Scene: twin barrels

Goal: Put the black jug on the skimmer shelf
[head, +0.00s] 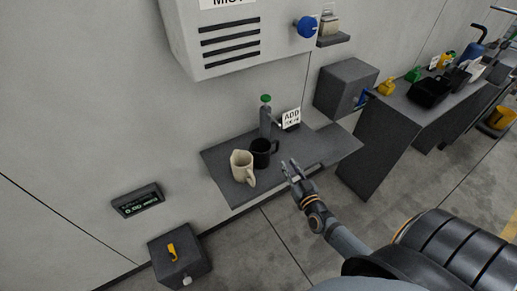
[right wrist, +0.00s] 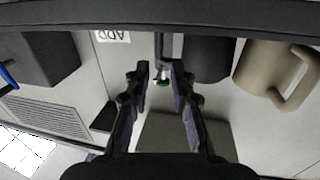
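The black jug (head: 262,152) stands upright on a dark grey wall shelf (head: 218,163), beside a beige jug (head: 241,164). No readable label marks a skimmer shelf. My right gripper (head: 289,168) is at the shelf's front edge, to the right of the black jug and apart from it. In the right wrist view the gripper (right wrist: 160,70) has its fingers spread with nothing held between them. That view also shows the black jug (right wrist: 208,60), partly cut off, and the beige jug (right wrist: 262,72). My left gripper is not in view.
A green-capped bottle (head: 265,116) and an "ADD" sign (head: 291,118) stand behind the black jug. A vented wall unit (head: 235,45) hangs above. A dark box (head: 345,87) is to the right. A block with a yellow handle (head: 180,262) is low at left.

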